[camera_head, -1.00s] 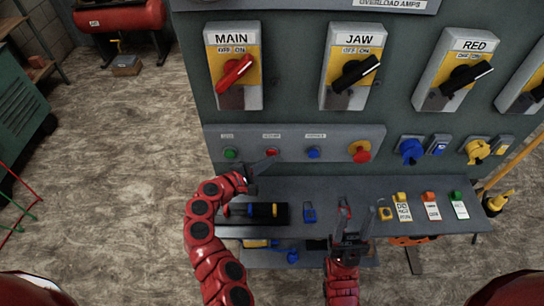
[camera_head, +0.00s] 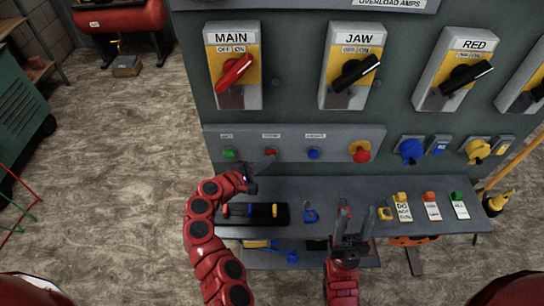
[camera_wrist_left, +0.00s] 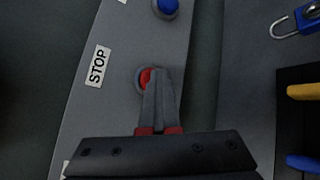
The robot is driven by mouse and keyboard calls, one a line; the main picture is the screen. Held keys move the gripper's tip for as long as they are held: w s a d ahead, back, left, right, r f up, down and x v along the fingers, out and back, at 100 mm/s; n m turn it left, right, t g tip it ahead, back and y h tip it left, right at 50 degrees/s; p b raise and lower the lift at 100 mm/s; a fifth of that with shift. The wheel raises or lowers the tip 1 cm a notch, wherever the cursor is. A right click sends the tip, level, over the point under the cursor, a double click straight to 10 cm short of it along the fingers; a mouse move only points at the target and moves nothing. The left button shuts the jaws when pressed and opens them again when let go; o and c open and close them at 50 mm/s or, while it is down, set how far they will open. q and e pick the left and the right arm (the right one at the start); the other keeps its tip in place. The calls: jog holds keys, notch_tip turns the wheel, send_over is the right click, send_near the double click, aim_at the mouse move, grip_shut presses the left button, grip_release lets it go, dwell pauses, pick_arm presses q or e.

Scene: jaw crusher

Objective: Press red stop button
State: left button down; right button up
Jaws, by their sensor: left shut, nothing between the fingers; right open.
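The red stop button (camera_head: 271,152) sits on the grey button strip of the panel, between a green and a blue button. In the left wrist view the red button (camera_wrist_left: 147,76) shows beside a STOP label (camera_wrist_left: 98,66), partly hidden behind my fingertips. My left gripper (camera_head: 266,161) is shut and empty, its tips at the button's front. The left wrist view shows the shut tips (camera_wrist_left: 155,75) overlapping the button; I cannot tell whether they touch it. My right gripper (camera_head: 354,212) is open and empty, over the lower shelf, away from the button.
The green button (camera_head: 229,154), blue button (camera_head: 313,153) and a larger red knob on yellow (camera_head: 360,151) share the strip. Above are the MAIN (camera_head: 234,70) and JAW (camera_head: 356,73) switches. A blue padlock (camera_head: 310,215) and tags lie on the shelf below.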

pick_arm(q)
jog(key=shift+a+r, duration=0.1)
jog(key=shift+a, duration=0.05)
jog(key=shift+s+p, duration=0.45)
jog(key=shift+s, duration=2.5)
jog(key=shift+f, duration=0.2)
